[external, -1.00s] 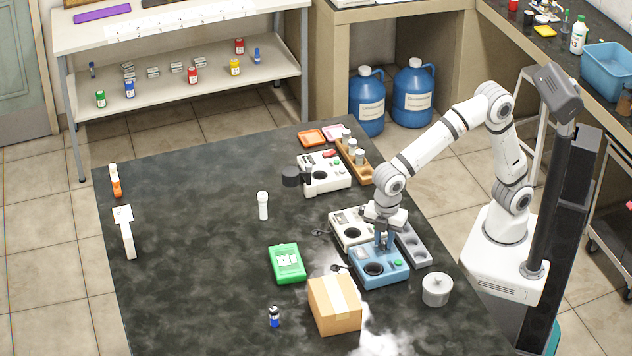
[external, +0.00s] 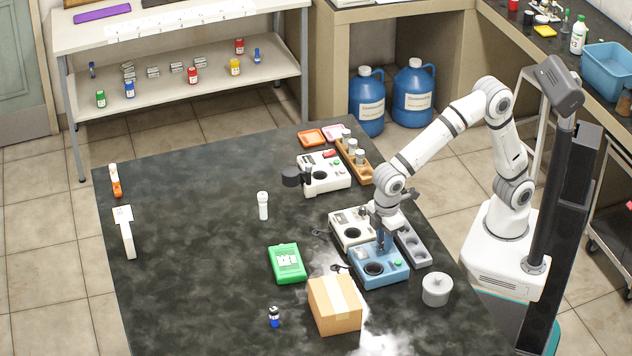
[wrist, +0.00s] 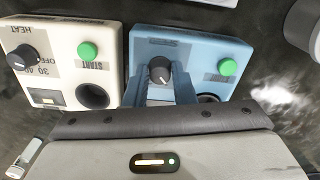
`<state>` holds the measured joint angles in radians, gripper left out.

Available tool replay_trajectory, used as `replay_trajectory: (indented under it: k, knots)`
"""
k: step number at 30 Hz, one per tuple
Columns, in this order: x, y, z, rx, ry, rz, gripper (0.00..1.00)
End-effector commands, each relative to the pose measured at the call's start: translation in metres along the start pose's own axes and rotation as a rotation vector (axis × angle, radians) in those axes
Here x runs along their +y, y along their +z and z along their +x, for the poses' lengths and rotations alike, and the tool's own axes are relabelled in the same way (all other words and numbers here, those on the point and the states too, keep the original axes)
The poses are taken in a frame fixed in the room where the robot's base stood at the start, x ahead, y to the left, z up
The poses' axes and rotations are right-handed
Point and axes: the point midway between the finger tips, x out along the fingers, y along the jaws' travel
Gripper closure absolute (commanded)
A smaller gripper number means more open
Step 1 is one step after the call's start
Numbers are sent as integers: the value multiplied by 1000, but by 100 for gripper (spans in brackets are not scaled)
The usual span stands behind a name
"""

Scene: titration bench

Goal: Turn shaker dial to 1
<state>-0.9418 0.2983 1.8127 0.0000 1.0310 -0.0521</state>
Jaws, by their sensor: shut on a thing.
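The blue device (external: 395,277) stands on the dark bench, and I take it to be the shaker. In the wrist view the blue device (wrist: 205,45) shows a black dial (wrist: 159,68) with a pale pointer line and a green button (wrist: 227,67). My gripper (external: 381,248) points down onto the blue device. In the wrist view its blue fingers (wrist: 160,86) are shut on the dial, one on each side. The fingers hide part of the device's face and round opening. The dial's markings are not readable.
A white device (wrist: 60,60) marked HEAT, with its own knob (wrist: 22,57), stands close beside the blue one. A grey rack (external: 411,245), a lidded metal pot (external: 437,290), a cardboard box (external: 335,304) and a green case (external: 287,263) are near. The bench's left half is mostly clear.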

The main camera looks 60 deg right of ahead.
Motion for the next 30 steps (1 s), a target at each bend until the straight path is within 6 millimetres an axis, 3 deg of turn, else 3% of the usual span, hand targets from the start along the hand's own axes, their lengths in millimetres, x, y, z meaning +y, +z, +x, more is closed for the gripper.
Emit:
replay_trajectory:
  k: [13,30]
  knots:
    - [0,-1,-1,2,0,252,100]
    - [0,-1,-1,4,0,296,100]
